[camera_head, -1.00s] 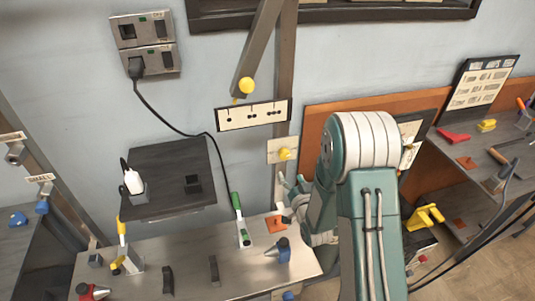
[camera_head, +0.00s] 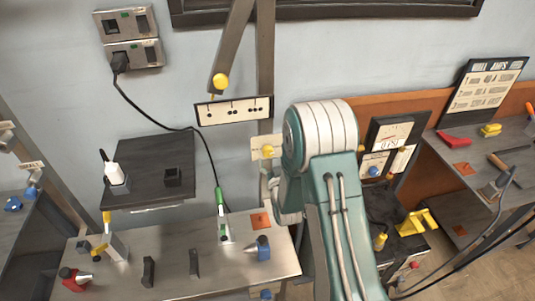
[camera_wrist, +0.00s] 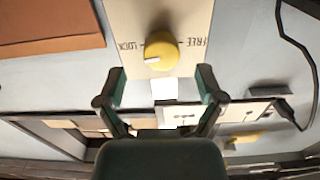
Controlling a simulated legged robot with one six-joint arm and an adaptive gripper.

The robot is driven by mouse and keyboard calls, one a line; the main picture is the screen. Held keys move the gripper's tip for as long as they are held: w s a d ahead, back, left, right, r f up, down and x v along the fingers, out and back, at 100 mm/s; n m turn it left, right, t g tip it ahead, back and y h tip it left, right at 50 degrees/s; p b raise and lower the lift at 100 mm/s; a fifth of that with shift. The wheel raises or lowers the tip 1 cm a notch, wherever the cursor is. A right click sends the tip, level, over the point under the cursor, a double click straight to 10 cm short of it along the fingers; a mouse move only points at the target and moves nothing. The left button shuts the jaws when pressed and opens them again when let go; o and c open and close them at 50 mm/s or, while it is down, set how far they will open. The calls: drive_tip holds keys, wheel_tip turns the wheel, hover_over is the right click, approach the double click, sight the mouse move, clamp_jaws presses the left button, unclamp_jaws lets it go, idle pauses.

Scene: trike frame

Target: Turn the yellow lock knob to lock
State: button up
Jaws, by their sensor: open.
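The yellow lock knob (camera_head: 267,151) sits on a pale plate (camera_head: 256,143) on the upright post, just left of my arm in the head view. In the wrist view, the yellow knob (camera_wrist: 161,50) is round, with a white mark at the lower left of its face. Its plate (camera_wrist: 181,14) reads LOCK on the left and FREE on the right, upside down. My gripper (camera_wrist: 160,86) is open and empty, its two fingers spread below the knob in the picture, not around it.
A grey bench (camera_head: 185,262) with several coloured fixtures stands below the knob. A sloping bar with a yellow ball (camera_head: 221,81) and a symbol plate (camera_head: 234,110) are above it. A black cable (camera_head: 165,126) hangs at the left.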

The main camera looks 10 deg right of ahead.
sight(269, 154)
drive_tip(key=w, duration=0.2)
drive_tip(key=shift+w+d, duration=0.3)
drive_tip(key=shift+w, duration=0.05)
drive_tip(key=shift+w+a, duration=0.1)
drive_tip(key=shift+w, duration=0.25)
drive_tip(key=shift+w+a, duration=0.2)
drive_tip(key=shift+a, duration=0.3)
drive_tip(key=shift+d, duration=0.35)
drive_tip(key=c, duration=1.1)
drive_tip(key=shift+a+m, duration=0.15)
drive_tip(key=shift+m, duration=0.95)
drive_tip(key=shift+c, duration=0.2)
drive_tip(key=o, duration=1.1)
drive_tip(key=shift+o, duration=0.2)
